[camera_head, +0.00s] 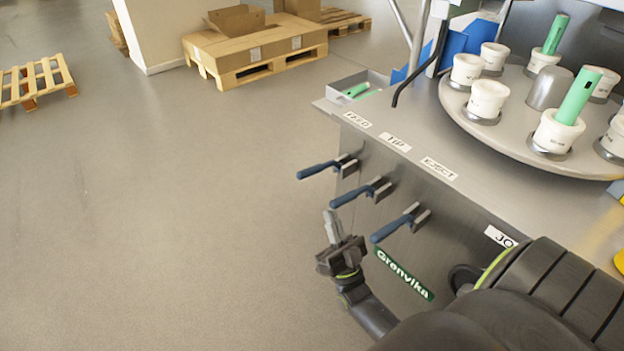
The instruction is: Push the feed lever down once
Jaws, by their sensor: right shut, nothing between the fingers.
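The feed lever (320,169) is the leftmost of three blue-handled levers on the machine's front panel, below the FEED label (357,120). Its handle sticks out to the left, roughly level. The middle lever (354,194) sits below the TIP label (395,142), and the right lever (393,228) below the EJECT label (439,169). My right gripper (332,224) is shut and empty, with its fingers pointing up in the picture. It appears below the middle lever and left of the right lever, apart from the feed lever. My left gripper is out of view.
A turntable (452,98) with several white cups (487,99), some holding green tubes (579,95), stands on the machine top. A grey tray (372,79) is at its left corner. Pallets with cardboard (240,52) stand behind. The floor left of the levers is clear.

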